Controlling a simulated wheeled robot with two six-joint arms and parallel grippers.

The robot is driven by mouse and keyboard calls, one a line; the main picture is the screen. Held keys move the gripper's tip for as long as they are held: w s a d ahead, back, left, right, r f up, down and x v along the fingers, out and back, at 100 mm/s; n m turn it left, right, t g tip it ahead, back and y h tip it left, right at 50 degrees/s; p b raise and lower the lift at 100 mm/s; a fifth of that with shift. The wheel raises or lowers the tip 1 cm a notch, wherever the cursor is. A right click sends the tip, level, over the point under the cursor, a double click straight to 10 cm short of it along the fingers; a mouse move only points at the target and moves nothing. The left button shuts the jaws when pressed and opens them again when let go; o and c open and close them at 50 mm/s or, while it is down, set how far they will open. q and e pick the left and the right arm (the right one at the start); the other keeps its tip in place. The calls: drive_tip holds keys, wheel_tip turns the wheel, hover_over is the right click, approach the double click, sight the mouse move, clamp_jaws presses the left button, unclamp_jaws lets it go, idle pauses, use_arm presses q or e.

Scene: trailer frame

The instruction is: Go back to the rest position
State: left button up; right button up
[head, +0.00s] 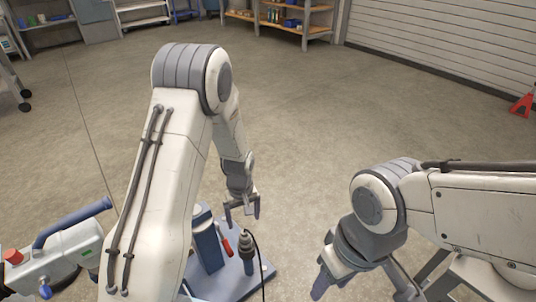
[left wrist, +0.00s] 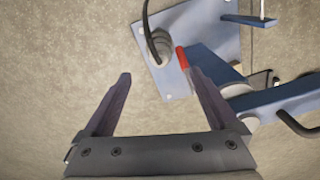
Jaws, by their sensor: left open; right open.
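My left gripper (head: 242,212) hangs at the end of its arm above a blue platform, with its two fingers apart. In the left wrist view the fingers (left wrist: 157,82) stand wide apart with nothing between their tips. My right gripper (head: 362,285) points down at the lower right of the head view. Its jaws are open and partly cut off by the picture's lower edge. I see nothing held in it.
Below my left gripper stands a blue platform (head: 262,270) with a blue upright block (head: 208,240), a red-handled piece (head: 227,247) and a grey connector (head: 246,243) with a black cable. A white machine (head: 50,268) is at lower left. Open floor lies beyond.

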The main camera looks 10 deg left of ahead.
use_arm(q)
drive_tip(key=shift+d, duration=0.1)
drive_tip(key=s+d+r+m, duration=0.3)
drive_tip(key=s+d+r, duration=0.15)
drive_tip(key=r, duration=0.25)
drive_tip(key=s+d+r+m, duration=0.4)
drive_tip(key=d+r, duration=0.2)
drive_tip(key=r, duration=0.2)
drive_tip(key=s+d+r+m+h+p, duration=0.1)
drive_tip(key=s+d+r+m, duration=0.1)
drive_tip(key=s+r+m, duration=0.35)
drive_tip(key=s+d+r+m+p, duration=0.1)
drive_tip(key=s+r+m, duration=0.1)
drive_tip(key=s, duration=0.7)
wheel_tip(320, 180, up, 38)
drive_tip(key=p, duration=3.7)
drive_tip(key=shift+s+r, duration=0.2)
drive_tip(key=shift+s, duration=0.15)
drive_tip(key=shift+d, duration=0.1)
